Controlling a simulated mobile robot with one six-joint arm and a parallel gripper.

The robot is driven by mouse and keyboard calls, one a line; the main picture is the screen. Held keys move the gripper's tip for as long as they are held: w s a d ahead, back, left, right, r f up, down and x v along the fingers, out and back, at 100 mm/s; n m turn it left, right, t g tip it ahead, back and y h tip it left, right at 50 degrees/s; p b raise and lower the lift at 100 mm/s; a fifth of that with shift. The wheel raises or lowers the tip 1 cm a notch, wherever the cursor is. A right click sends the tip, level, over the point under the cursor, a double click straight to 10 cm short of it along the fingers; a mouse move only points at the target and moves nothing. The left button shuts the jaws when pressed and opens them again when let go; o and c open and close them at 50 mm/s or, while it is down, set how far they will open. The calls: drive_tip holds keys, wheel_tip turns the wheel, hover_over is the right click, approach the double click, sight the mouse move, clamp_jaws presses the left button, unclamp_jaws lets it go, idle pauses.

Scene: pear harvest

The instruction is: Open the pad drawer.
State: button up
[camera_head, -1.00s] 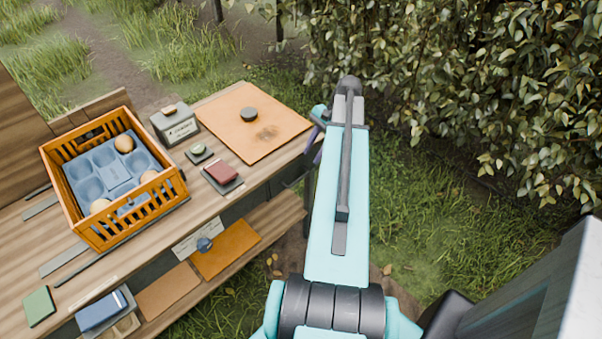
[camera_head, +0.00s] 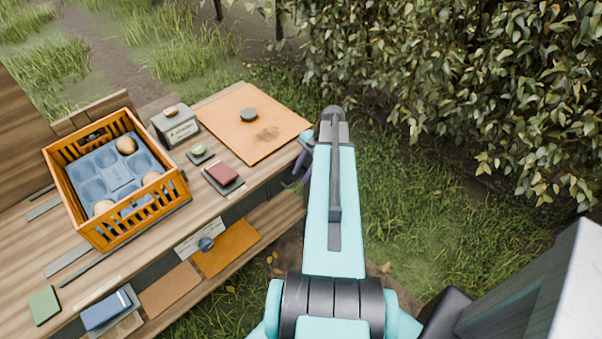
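A pale labelled front with a round blue knob (camera_head: 206,244) sits under the bench top's front edge. It looks like a drawer front and appears closed; I cannot read its label to confirm it is the pad drawer. My gripper (camera_head: 296,172) is mostly hidden behind my turquoise arm. Only a dark purple-grey part shows at the arm's left, beside the right end of the bench. It is up and to the right of the knob, apart from it. I see nothing in it, but its fingertips are not clear.
On the bench (camera_head: 130,258) are an orange crate (camera_head: 150,220) with a blue tray and pears, a grey box (camera_head: 180,128), a red pad (camera_head: 221,174) and an orange mat (camera_head: 245,145). Lower boards (camera_head: 228,250) lie below the knob. A leafy hedge (camera_head: 470,90) stands right.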

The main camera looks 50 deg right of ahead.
drive_tip(key=shift+w+a+f, duration=0.1)
drive_tip(key=shift+a+f, duration=0.15)
drive_tip(key=shift+f, duration=0.25)
clamp_jaws()
